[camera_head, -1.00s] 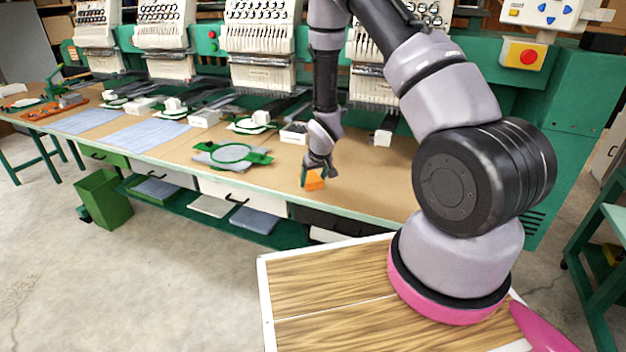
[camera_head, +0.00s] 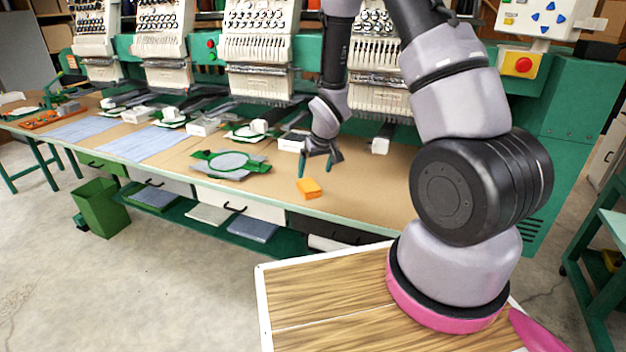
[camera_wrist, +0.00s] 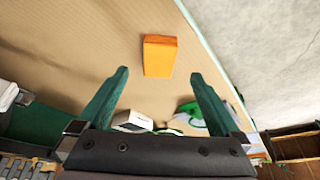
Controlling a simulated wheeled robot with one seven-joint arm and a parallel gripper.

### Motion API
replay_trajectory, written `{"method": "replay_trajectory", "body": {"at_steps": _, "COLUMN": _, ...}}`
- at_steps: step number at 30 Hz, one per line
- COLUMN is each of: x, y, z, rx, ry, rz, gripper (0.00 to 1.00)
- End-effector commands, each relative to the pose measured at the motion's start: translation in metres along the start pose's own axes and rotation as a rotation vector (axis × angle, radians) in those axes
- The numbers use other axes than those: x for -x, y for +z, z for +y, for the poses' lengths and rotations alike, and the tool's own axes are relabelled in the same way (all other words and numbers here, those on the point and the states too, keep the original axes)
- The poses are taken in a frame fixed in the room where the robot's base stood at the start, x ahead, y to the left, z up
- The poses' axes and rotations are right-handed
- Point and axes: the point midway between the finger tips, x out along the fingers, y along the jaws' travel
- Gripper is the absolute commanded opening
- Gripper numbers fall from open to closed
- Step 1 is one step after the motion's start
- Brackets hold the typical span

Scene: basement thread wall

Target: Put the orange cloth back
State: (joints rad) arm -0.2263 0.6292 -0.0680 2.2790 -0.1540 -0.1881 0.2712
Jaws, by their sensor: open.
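The orange cloth (camera_head: 309,188) is a small folded block lying on the tan tabletop (camera_head: 375,190), close to its front edge. It also shows in the wrist view (camera_wrist: 160,56), beyond the fingertips and roughly centred between them. My gripper (camera_head: 318,170) is open and empty, just above and behind the cloth in the head view. In the wrist view both green fingers (camera_wrist: 158,72) are spread wide, with nothing between them. The cloth is apart from the fingers and fully visible.
A green embroidery hoop (camera_head: 230,163) with grey fabric lies left of the cloth. White-headed embroidery machines (camera_head: 256,48) line the back of the table. Blue cloth sheets (camera_head: 140,142) lie further left. A green bin (camera_head: 103,205) stands on the floor. The tabletop right of the cloth is clear.

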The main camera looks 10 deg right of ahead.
Motion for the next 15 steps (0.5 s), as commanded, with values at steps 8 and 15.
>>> {"method": "replay_trajectory", "body": {"at_steps": 8, "x": 0.023, "y": 0.000, "z": 0.001, "rx": -0.002, "ry": 0.001, "rz": -0.001, "gripper": 1.00}}
{"method": "replay_trajectory", "body": {"at_steps": 15, "x": 0.053, "y": -0.013, "z": 0.007, "rx": -0.036, "ry": 0.011, "rz": 0.020, "gripper": 1.00}}
